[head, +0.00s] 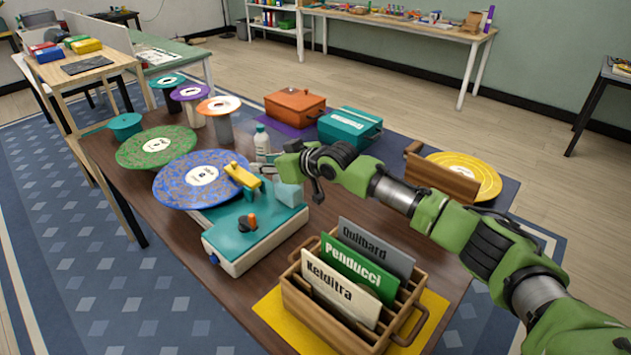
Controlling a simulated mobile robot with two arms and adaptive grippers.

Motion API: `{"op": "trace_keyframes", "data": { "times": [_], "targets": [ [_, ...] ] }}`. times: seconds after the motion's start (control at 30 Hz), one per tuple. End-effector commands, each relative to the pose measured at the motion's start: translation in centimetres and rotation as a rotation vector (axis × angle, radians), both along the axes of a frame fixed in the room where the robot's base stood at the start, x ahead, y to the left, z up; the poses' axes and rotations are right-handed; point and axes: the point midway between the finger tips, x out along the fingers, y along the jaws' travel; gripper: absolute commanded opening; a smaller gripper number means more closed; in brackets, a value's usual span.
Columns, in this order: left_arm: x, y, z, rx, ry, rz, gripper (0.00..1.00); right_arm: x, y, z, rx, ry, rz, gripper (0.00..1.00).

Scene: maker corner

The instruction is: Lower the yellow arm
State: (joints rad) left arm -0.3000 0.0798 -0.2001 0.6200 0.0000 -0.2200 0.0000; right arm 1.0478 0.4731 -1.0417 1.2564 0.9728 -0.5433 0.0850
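The yellow arm (241,176) is a short bar over the right edge of the blue speckled disc (203,181), on the teal-topped player (250,238). It looks slightly raised, but I cannot tell whether it touches the disc. A pale teal block (289,194) stands just right of it. My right gripper (268,167) reaches in from the right, with its grey fingertips close to the right end of the yellow arm. The fingers are small and partly hidden, so I cannot tell whether they touch or grip it. My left gripper is not in view.
An orange knob (252,222) sits on the player's front. A white bottle (262,143) is behind the gripper. A green disc (156,146), an orange box (295,106) and a teal case (349,127) stand farther back.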

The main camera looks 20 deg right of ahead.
Motion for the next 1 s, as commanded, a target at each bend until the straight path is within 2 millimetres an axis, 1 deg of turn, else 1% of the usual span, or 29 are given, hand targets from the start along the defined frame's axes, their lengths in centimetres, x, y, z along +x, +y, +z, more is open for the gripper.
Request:
{"op": "trace_keyframes", "data": {
  "times": [0.03,0.07,0.1,0.4,0.6,0.8,1.0],
  "targets": [
    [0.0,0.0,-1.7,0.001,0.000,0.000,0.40,-0.4,0.0,-1.3,0.021,-0.034,0.002,0.29],
    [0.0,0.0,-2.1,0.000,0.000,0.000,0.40,-0.5,-0.1,-1.6,0.036,-0.056,0.002,0.29],
    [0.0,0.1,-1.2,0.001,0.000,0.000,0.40,-1.0,-0.5,0.0,0.035,-0.056,0.001,0.29],
    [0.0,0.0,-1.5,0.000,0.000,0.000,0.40,-5.5,-3.6,2.2,0.032,-0.051,-0.002,0.29],
    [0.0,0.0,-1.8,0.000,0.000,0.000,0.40,-7.9,-5.2,3.4,0.030,-0.048,-0.002,0.29],
    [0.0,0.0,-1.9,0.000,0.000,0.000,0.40,-9.1,-6.0,4.0,0.031,-0.049,-0.002,0.29],
    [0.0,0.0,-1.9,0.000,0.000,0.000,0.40,-9.3,-6.0,4.2,0.031,-0.048,-0.001,0.29]
  ]
}}
